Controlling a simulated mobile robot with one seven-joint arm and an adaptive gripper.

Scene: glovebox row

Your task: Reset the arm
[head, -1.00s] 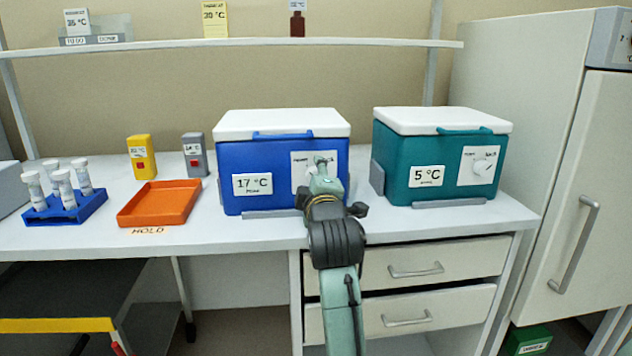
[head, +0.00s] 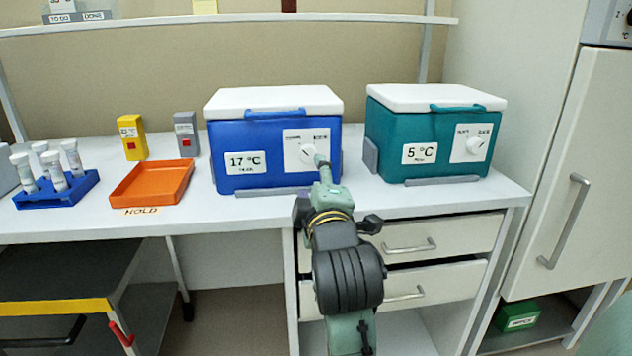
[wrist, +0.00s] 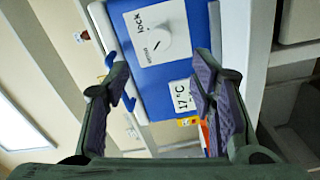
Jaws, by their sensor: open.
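My gripper (wrist: 160,92) is open in the wrist view, with nothing between its two fingers. Past the fingertips is the front of the blue cooler (wrist: 185,60), with its white dial (wrist: 155,44) and 17 °C label. In the head view my arm reaches up from the bottom, and my gripper (head: 322,170) is in front of the blue cooler (head: 255,150), just below the dial (head: 308,153). The fingers are too small there to make out, and I cannot tell from that view how far they are from the cooler front.
The teal cooler (head: 385,145) stands to the right. An orange tray (head: 150,184), a blue tube rack (head: 75,192), and yellow (head: 131,137) and grey (head: 187,135) devices are left. Drawers (head: 455,285) lie below the counter, behind my arm. A tall white cabinet (head: 560,110) closes off the right.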

